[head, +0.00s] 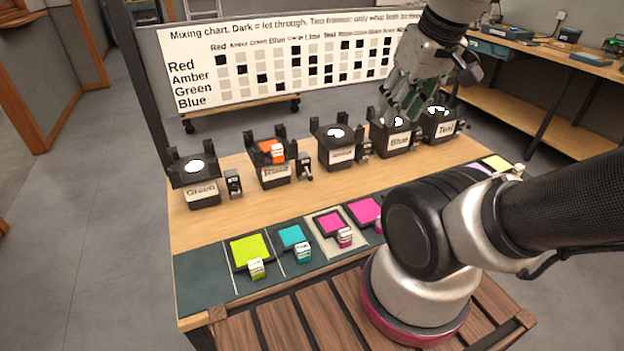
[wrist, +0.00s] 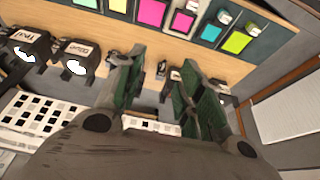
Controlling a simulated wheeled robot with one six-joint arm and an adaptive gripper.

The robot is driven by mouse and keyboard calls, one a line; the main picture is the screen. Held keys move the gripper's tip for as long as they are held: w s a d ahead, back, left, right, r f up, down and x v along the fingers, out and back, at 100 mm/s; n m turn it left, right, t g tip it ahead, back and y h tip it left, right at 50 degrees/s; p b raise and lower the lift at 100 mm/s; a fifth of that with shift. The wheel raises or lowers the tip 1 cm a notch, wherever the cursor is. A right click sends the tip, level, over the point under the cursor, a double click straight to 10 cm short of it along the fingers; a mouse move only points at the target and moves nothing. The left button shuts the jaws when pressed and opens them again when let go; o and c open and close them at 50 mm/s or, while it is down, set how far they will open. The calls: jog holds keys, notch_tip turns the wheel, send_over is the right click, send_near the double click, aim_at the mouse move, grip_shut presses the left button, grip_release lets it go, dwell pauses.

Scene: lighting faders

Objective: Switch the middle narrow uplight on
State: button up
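The middle uplight (head: 339,152) is a black box with a lit white opening on top and a front label too small to read. A small black switch (head: 365,150) stands at its right side; its lever position is unclear. My gripper (head: 397,114) hangs over the blue-labelled uplight (head: 398,143), just right of the middle one. There the fingers hide much of the row. It cannot be told whether the fingers touch anything.
Other uplights stand in the row: green (head: 201,191), one with an orange frame (head: 272,152), and teal (head: 442,130). Coloured frames, including a lime one (head: 250,249), lie along the near strip. A mixing chart (head: 290,60) stands behind. Bare wood (head: 300,205) lies in front of the uplights.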

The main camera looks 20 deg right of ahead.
jog(key=shift+w+a+f+g, duration=0.15)
jog(key=shift+w+f+g, duration=0.15)
jog(key=shift+f, duration=0.15)
grip_shut()
jog(key=w+a+f+m+g+y, duration=0.2)
jog(key=w+f+m+g+y, duration=0.1)
jog(key=w+f+y, duration=0.3)
jog(key=w+d+f+m+t+y, duration=0.2)
jog(key=w+f, duration=0.3)
jog(key=f, duration=0.3)
jog(key=w+d+f+m+t+y, duration=0.2)
jog(key=w+f, duration=0.3)
jog(key=f, duration=0.4)
jog(key=w+d+f+m+t+y, duration=0.2)
jog(key=w+d+f+m+t, duration=0.1)
jog(key=w+f, duration=0.3)
jog(key=shift+d+f+m+t, duration=0.15)
jog(key=shift+d+f+m, duration=0.25)
jog(key=shift+f, duration=0.2)
jog(key=shift+d+f+m+t, duration=0.15)
jog(key=shift+d+f+m, duration=0.1)
jog(key=shift+f+m, duration=0.25)
